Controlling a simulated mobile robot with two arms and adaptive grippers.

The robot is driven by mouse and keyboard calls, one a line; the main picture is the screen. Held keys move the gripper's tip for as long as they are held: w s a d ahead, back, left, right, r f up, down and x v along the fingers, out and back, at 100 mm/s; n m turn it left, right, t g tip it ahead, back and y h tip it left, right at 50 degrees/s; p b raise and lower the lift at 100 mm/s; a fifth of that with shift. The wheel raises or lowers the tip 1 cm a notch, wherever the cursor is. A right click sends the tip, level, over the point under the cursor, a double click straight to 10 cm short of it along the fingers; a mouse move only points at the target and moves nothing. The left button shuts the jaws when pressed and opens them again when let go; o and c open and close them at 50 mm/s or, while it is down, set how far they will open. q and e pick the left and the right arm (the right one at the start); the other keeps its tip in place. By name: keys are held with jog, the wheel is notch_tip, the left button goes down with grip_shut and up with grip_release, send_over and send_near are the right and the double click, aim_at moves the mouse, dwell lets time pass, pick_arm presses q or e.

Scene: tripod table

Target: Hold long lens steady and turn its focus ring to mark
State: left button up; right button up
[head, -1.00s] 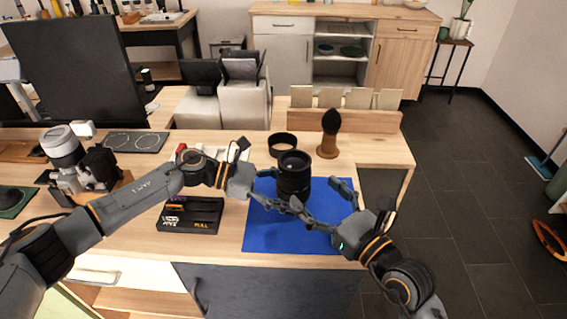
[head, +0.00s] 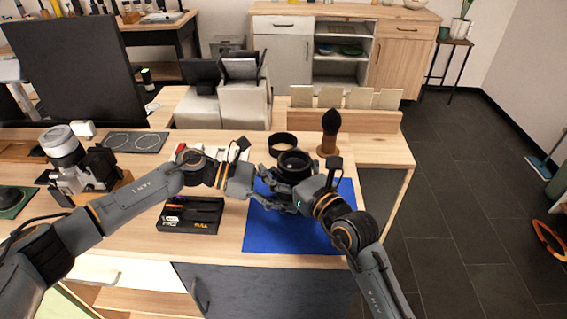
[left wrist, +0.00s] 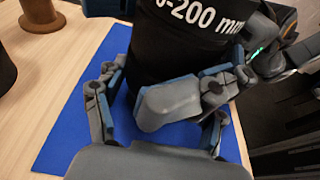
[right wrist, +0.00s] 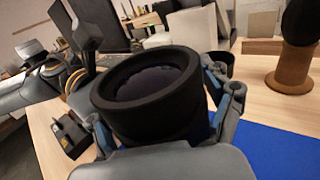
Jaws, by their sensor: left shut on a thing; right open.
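The long lens (head: 294,164) is black and stands upright at the back of the blue mat (head: 270,238). The left wrist view shows its barrel (left wrist: 185,40) with white lettering ending in "-200 mm". My left gripper (head: 270,190) comes in from the left and is shut on the lower barrel. My right gripper (head: 290,184) is open, its fingers spread on either side of the lens above my left one. In the right wrist view the lens's wide front rim (right wrist: 150,90) faces up between these fingers. The focus ring and its mark cannot be made out.
A black ring (head: 283,143) lies just behind the lens, and a brush on a wooden stand (head: 329,135) stands behind right. A black tray (head: 190,216) lies left of the mat under my left arm. A camera (head: 80,165) stands far left. The mat's front is clear.

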jog(key=c, duration=1.1)
jog(key=shift+c, duration=0.6)
